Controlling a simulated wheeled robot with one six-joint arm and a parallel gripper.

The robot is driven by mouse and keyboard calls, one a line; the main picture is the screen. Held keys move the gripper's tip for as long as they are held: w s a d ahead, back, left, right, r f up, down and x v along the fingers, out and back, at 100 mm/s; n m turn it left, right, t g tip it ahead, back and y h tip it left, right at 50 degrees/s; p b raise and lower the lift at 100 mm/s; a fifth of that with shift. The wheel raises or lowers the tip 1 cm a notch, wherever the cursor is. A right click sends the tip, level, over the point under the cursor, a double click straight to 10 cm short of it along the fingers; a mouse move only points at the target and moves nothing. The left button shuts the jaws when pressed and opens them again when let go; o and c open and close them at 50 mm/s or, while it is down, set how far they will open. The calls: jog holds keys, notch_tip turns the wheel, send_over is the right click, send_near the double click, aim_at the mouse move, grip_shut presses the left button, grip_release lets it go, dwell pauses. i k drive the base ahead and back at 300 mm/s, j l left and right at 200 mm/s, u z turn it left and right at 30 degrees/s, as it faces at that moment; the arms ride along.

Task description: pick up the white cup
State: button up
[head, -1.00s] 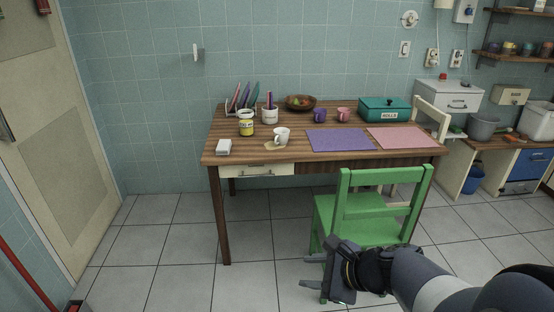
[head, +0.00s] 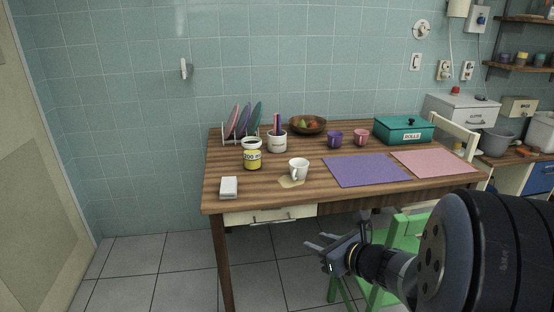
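The white cup (head: 299,169) stands upright on the wooden table (head: 260,194), near its front edge. A tan patch, perhaps a spill, lies beside and under the cup. My gripper (head: 314,252) is in front of the table and below the level of its top, apart from the cup. Its two fingers point left and are spread, with nothing between them.
A yellow-labelled jar (head: 252,156) and a white block (head: 228,187) are left of the cup. A white pen holder (head: 277,141) stands behind it. Purple (head: 366,170) and pink (head: 434,163) mats lie right. A green chair (head: 408,232) stands in front, partly behind my arm.

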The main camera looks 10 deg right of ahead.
aim_at(298, 171)
jog(key=i+j+z, duration=0.3)
jog(key=i+j, duration=1.1)
jog(key=z, duration=0.9)
jog(key=i+j, duration=0.05)
